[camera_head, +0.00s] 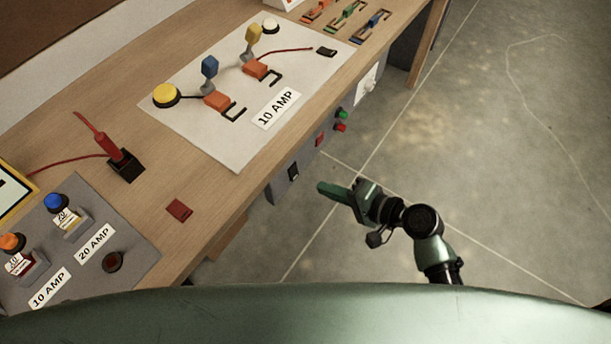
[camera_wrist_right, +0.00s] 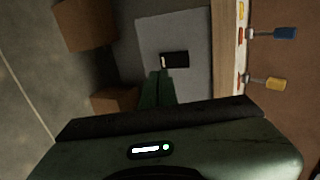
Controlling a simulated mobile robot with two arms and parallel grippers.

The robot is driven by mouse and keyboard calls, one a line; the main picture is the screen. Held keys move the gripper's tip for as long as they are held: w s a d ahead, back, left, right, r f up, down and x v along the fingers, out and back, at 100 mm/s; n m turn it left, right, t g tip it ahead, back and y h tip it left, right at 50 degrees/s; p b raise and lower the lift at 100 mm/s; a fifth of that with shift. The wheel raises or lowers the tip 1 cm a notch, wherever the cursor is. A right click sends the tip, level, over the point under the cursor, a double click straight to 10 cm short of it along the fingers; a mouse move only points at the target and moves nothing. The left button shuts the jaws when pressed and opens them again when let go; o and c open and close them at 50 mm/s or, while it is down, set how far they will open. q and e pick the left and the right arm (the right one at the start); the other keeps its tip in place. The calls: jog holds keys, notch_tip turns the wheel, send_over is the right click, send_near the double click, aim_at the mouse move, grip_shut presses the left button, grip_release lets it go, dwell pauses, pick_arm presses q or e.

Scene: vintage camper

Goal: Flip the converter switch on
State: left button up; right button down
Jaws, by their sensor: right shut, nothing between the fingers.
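The converter is a grey box (camera_head: 278,187) under the front edge of the workbench. A black rocker switch (camera_head: 293,171) sits on its front face. In the right wrist view the switch (camera_wrist_right: 176,59) shows as a black rectangle with a small pale mark at one end, on the grey panel (camera_wrist_right: 200,88). My right gripper (camera_head: 324,188) is shut and empty, to the right of the switch in the head view. In the right wrist view its fingertips (camera_wrist_right: 157,74) appear just beside the switch; I cannot tell whether they touch. My left gripper is out of view.
The wooden workbench (camera_head: 215,190) overhangs the converter. On it lie a white board (camera_head: 185,135) with coloured switches and a grey panel (camera_head: 90,205) with 10 and 20 AMP labels. Red and green buttons (camera_head: 341,120) sit further along the front. The floor (camera_head: 500,150) at right is clear.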

aim_at(295, 176)
jog(key=x, duration=0.4)
jog(key=r+p+x, duration=0.1)
jog(key=shift+w+a+f, duration=0.2)
jog(key=shift+w+a, duration=0.15)
jog(key=shift+a, duration=0.1)
jog(key=shift+w+a+f, duration=0.1)
jog(key=shift+w+a, duration=0.15)
jog(key=shift+a, duration=0.15)
